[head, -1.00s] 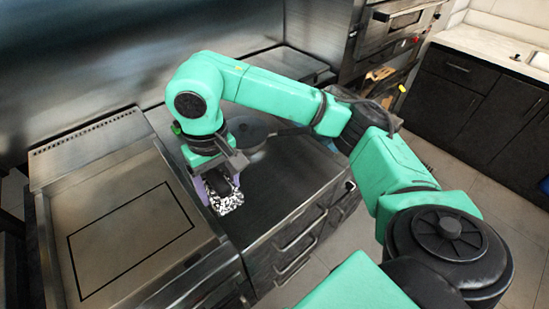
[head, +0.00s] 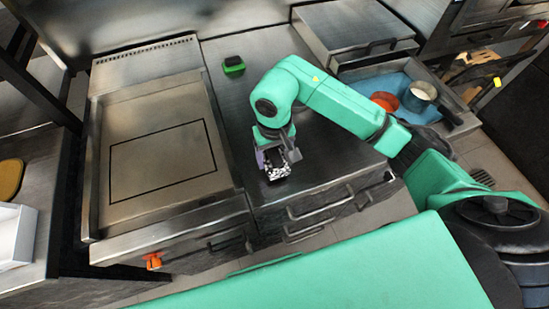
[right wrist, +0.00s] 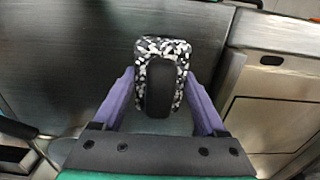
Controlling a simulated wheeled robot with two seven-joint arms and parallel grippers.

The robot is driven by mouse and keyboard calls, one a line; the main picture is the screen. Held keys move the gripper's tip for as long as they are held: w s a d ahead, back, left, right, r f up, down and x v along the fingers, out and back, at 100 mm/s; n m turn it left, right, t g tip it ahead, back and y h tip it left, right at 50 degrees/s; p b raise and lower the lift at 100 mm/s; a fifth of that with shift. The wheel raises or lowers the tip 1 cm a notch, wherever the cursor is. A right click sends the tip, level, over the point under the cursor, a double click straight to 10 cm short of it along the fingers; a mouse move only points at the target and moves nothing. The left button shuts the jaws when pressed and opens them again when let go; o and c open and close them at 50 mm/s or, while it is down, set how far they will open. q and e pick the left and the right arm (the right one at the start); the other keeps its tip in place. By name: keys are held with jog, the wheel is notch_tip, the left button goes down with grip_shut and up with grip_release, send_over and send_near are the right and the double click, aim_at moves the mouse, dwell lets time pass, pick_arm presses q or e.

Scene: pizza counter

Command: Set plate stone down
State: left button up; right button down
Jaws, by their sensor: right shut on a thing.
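The plate stone (head: 279,172) is a black-and-white speckled block. It is over the dark steel counter just right of the griddle, near the counter's front edge. My right gripper (head: 270,158) is shut on it from above. In the right wrist view the stone (right wrist: 163,47) shows a black grip strip (right wrist: 160,88) between the purple fingers of my right gripper (right wrist: 162,100). I cannot tell whether the stone touches the counter. My left gripper is not in view.
The flat griddle (head: 195,95) has a black rectangle (head: 162,160) marked on its plate. A green-and-black sponge (head: 233,65) lies at the counter's back. A blue-lined drawer (head: 372,83) at right holds an orange bowl (head: 384,101) and a pan (head: 420,95). Counter around the gripper is clear.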

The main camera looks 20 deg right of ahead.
notch_tip(320, 180, down, 2)
jog(key=shift+s+a+f, duration=0.1)
jog(key=shift+a+f, duration=0.05)
jog(key=shift+f, duration=0.15)
jog(key=shift+f, duration=0.1)
jog(key=shift+c, duration=1.8)
grip_release()
jog(key=shift+f, duration=0.1)
jog(key=o, duration=0.4)
jog(key=shift+c, duration=0.2)
jog(key=shift+r, duration=0.2)
